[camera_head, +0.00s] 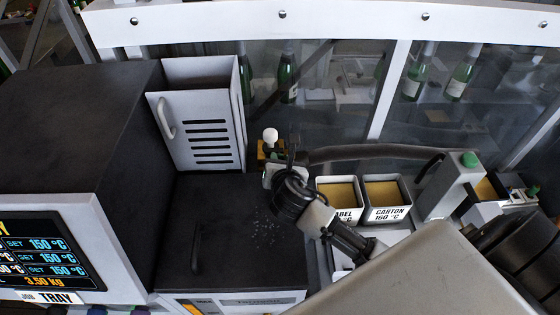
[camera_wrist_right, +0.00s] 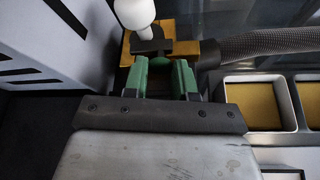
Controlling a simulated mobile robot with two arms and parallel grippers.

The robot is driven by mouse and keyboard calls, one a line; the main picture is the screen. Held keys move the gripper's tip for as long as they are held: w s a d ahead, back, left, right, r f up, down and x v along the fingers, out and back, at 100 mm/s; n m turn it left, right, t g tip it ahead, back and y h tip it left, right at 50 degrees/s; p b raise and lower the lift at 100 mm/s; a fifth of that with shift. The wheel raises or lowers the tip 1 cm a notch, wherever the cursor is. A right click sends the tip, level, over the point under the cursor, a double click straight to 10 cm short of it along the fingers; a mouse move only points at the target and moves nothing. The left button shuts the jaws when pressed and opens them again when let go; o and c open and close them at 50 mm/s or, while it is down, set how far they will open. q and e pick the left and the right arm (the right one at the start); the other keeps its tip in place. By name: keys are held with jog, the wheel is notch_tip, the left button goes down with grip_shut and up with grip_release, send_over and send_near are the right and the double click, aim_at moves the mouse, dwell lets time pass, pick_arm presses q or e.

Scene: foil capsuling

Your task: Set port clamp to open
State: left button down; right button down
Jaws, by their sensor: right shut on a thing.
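The port clamp (camera_head: 263,149) is a small orange-yellow block with a dark lever ending in a white ball knob (camera_head: 270,135). It sits at the right of the white slotted panel. In the right wrist view the clamp (camera_wrist_right: 208,50) is just beyond the fingers, and its knob (camera_wrist_right: 133,12) leans up to the left. My right gripper (camera_head: 279,160) reaches it from below right. In the wrist view its green fingers (camera_wrist_right: 168,75) are shut on the clamp's near part; the exact contact is partly hidden. My left gripper is not in view.
A ribbed dark hose (camera_head: 375,151) runs right from the clamp. Two trays marked LABEL (camera_head: 340,194) and CARTON (camera_head: 386,190) hold yellow-brown material. A dark machine with a display (camera_head: 45,250) fills the left. Green bottles (camera_head: 461,75) stand behind the glass.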

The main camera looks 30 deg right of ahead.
jog(key=d, duration=0.1)
jog(key=s+d, duration=0.1)
jog(key=d, duration=0.1)
jog(key=shift+s+d, duration=0.25)
jog(key=shift+s, duration=0.15)
jog(key=shift+s+d, duration=0.1)
jog(key=shift+d, duration=0.3)
jog(key=c, duration=1.3)
grip_release()
jog(key=o, duration=0.4)
jog(key=shift+s+d, duration=0.15)
jog(key=shift+s, duration=0.05)
